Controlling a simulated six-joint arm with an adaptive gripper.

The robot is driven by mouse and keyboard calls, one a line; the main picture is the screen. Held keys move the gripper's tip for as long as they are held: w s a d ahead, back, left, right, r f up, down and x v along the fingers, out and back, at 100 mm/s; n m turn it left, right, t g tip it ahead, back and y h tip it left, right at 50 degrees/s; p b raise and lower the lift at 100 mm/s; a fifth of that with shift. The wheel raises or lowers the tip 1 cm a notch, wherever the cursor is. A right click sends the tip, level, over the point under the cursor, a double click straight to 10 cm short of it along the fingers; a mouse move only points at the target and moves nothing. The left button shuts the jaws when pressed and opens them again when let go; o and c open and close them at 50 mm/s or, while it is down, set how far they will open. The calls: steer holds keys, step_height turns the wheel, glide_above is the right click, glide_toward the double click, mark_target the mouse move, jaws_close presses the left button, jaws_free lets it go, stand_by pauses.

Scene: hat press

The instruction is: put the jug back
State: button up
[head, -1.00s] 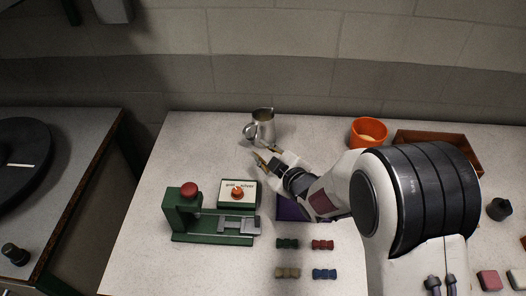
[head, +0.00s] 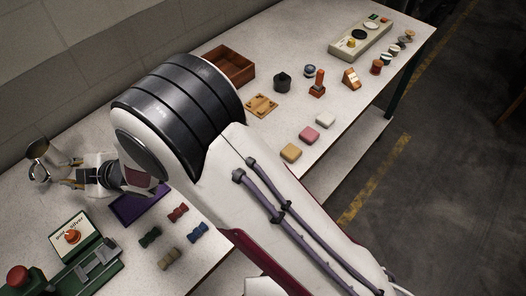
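The metal jug (head: 38,151) is near the left edge of the head view, by the back of the worktop. It looks upright, and its handle loop shows on the near side. My gripper (head: 74,174) is just right of the jug, its fingers spread and pointing toward it. There seems to be a gap between fingers and jug, and nothing shows between the fingers. Whether a fingertip touches the handle is too small to tell.
The green press (head: 73,276) and a dial box (head: 70,238) stand in front. Several small coloured bows lie near the mat. A brown tray (head: 229,66), stamps and coloured blocks stand to the right. My arm covers the middle.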

steer(key=w+d+r+m+t+h, duration=0.2)
steer(key=w+d+r+m+t, duration=0.1)
steer(key=w+d+r, duration=0.4)
steer(key=w+d+r+m+t+h, duration=0.1)
steer(key=w+d+r+m+h, duration=0.15)
steer(key=d, duration=0.75)
steer(key=w+d+r+m+h, duration=0.1)
steer(key=d+r+m+h, duration=0.2)
steer(key=d, duration=0.7)
steer(key=w+d+r+m+t+h, duration=0.1)
steer(key=w+d+r+m, duration=0.2)
steer(key=d, duration=0.7)
steer(key=s+d+r+m+g+h, duration=0.1)
steer(key=s+d+r+m+h, duration=0.15)
steer(key=s+d, duration=0.4)
steer(key=s+d+r+m+h, duration=0.1)
steer(key=s+d+m, duration=0.2)
steer(key=d, duration=0.7)
steer(key=s+d+f+m+g, duration=0.1)
steer(key=s+d, duration=0.3)
steer(key=s, duration=0.5)
steer(key=s+d+f+m+g+h, duration=0.1)
steer(key=s+d+m, duration=0.3)
steer(key=s, duration=0.4)
steer(key=shift+s+d+f+m, duration=0.15)
steer(key=shift+s+d+m, duration=0.2)
steer(key=shift+d, duration=0.2)
